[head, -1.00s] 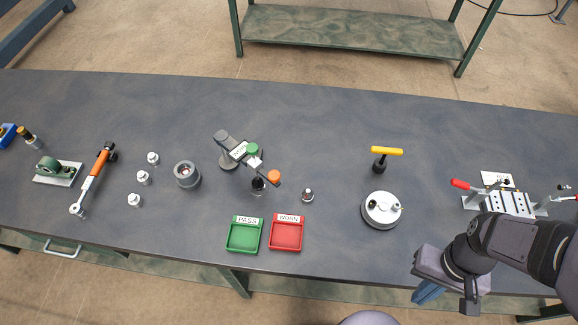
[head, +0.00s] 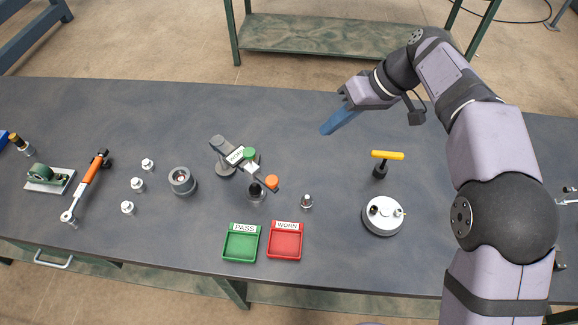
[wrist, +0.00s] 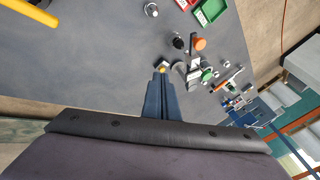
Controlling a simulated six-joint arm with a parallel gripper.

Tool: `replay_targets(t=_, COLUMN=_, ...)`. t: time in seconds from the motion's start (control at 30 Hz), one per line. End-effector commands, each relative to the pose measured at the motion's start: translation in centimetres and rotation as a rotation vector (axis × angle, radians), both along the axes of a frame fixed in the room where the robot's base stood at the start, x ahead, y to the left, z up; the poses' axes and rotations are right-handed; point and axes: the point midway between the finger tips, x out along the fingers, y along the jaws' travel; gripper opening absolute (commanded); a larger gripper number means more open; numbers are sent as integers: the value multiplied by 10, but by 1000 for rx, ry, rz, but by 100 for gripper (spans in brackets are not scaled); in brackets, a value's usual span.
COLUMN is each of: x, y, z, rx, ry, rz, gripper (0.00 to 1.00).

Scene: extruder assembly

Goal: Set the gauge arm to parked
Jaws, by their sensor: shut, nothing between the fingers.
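The gauge (head: 222,146) stands left of the table's middle in the head view. It has a grey post, a white label (head: 236,155), a green knob (head: 250,153) and a dark arm ending in an orange knob (head: 272,182). A black-topped piece (head: 256,192) stands beneath the arm. The gauge's orange knob also shows in the wrist view (wrist: 200,44). My gripper (head: 326,130) has blue fingers, shut and empty. It is above the table, behind and to the right of the gauge, apart from it. In the wrist view the fingertips (wrist: 160,71) point toward the gauge group.
A green PASS tray (head: 240,256) and red WORN tray (head: 285,254) lie at the front. A small metal part (head: 306,202) stands near the gauge. A round fixture (head: 383,230) and a yellow-handled tool (head: 387,155) are right. The table's back middle is clear.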

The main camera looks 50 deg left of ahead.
Motion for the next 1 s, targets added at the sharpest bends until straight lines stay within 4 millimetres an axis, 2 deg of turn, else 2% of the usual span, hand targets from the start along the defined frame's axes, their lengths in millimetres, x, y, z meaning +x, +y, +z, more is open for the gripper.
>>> replay_targets(t=0.1, x=-18, y=-9, z=2, rx=22, ry=22, rz=141, gripper=0)
replay_targets(t=0.2, x=-26, y=-15, z=4, rx=37, ry=17, rz=233, gripper=0)
replay_targets(t=0.4, x=-27, y=-17, z=4, rx=65, ry=-10, rz=307, gripper=0)
replay_targets(t=0.63, x=-29, y=-15, z=0, rx=65, ry=-10, rz=310, gripper=0)
replay_targets(t=0.77, x=-34, y=-11, z=-9, rx=63, ry=-9, rz=309, gripper=0)
replay_targets(t=1.0, x=-52, y=1, z=-39, rx=61, ry=-8, rz=308, gripper=0)
